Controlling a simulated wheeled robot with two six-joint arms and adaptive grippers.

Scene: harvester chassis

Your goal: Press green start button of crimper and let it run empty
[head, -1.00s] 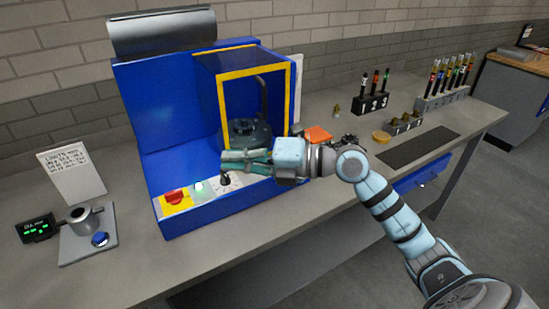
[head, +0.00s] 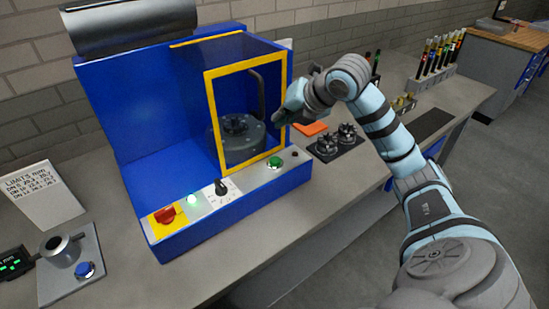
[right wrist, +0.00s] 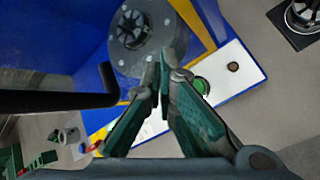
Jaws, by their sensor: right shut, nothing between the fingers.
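The blue crimper (head: 120,115) stands on the bench with a yellow-framed clear guard (head: 210,115) in front of its round grey crimping head (head: 238,138). The green start button (head: 275,162) sits at the right end of the front panel. My right gripper (head: 283,115) is shut and empty, in front of the guard's right side and above the button. In the right wrist view the closed fingertips (right wrist: 161,66) point toward the crimping head (right wrist: 133,32). The green button (right wrist: 201,86) shows just right of them, partly hidden by a finger. My left gripper is not in view.
The panel also carries a red switch (head: 165,214), a lit green lamp (head: 193,199) and a black selector knob (head: 222,187). A black bent handle (head: 259,95) is on the guard. Black dies (head: 336,140) stand right of the crimper; a gauge stand (head: 66,262) is left.

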